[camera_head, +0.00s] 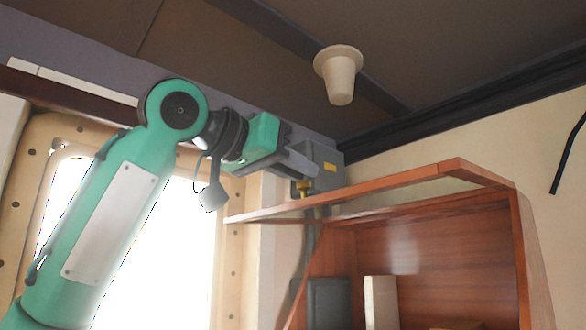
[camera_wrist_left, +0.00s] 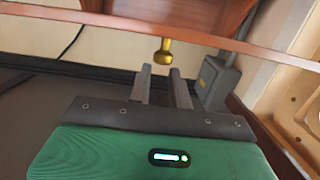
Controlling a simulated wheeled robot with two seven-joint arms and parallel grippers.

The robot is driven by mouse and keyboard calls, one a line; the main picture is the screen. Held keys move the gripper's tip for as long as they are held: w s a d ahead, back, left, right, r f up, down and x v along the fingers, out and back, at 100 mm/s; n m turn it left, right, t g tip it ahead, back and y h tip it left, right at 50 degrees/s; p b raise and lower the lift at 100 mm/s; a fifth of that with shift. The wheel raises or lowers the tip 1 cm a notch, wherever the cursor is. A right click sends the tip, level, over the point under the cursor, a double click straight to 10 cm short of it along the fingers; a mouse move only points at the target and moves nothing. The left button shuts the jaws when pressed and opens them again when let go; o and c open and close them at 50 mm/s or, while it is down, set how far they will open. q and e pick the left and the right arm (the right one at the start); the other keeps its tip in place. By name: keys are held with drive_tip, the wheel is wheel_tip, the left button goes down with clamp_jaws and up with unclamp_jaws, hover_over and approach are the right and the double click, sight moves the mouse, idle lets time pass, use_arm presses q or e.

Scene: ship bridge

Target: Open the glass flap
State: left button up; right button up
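The glass flap (camera_head: 400,178) is a wood-framed panel at the top of a wooden wall cabinet (camera_head: 520,250). In the head view it stands out from the cabinet, tilted, and the cabinet's inside shows below it. Its wooden edge bar (camera_wrist_left: 120,22) crosses the top of the left wrist view. A brass knob (camera_head: 304,188) sits on this edge and also shows in the left wrist view (camera_wrist_left: 163,52). My left gripper (camera_head: 308,172) is next to the knob. In the left wrist view its fingers (camera_wrist_left: 161,75) are apart, with the knob just beyond the gap between the tips. My right gripper is not in view.
A grey box (camera_head: 328,165) with a yellow label is on the wall close behind my left gripper. Dark and pale upright items (camera_head: 381,300) stand in the cabinet. A bright window (camera_head: 165,260) is at left. A cream cone-shaped fixture (camera_head: 340,75) hangs from the ceiling.

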use_arm(q)
drive_tip(key=o, duration=0.4)
drive_tip(key=shift+c, duration=0.2)
drive_tip(key=shift+w+d+f, duration=0.1)
drive_tip(key=shift+w+d, duration=0.05)
drive_tip(key=b+v, duration=0.6)
drive_tip(key=v, duration=0.7)
drive_tip(key=shift+s+a+r, duration=0.2)
drive_tip(key=shift+s+a, duration=0.05)
drive_tip(key=shift+s, duration=0.05)
drive_tip(key=shift+w, duration=0.1)
